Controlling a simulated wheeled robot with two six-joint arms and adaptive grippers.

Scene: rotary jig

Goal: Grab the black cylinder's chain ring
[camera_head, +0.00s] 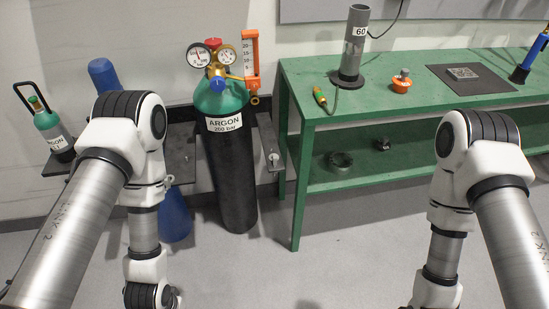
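The tall black cylinder (235,180) with a green shoulder stands upright on the floor at centre left, labelled ARGON 250 bar. Two gauges (212,54) and an orange-framed flow meter (251,60) sit on its top. A small pale ring-like part (274,160) shows at the bracket just right of the cylinder; I cannot tell for certain whether it is the chain ring. No chain links can be made out. Both my arms bend down toward the bottom of the view, left of the cylinder and at the right. Neither gripper is in view.
A green workbench (420,80) with a lower shelf fills the right, holding a grey tube (355,45) marked 60 and an orange-based part (401,82).

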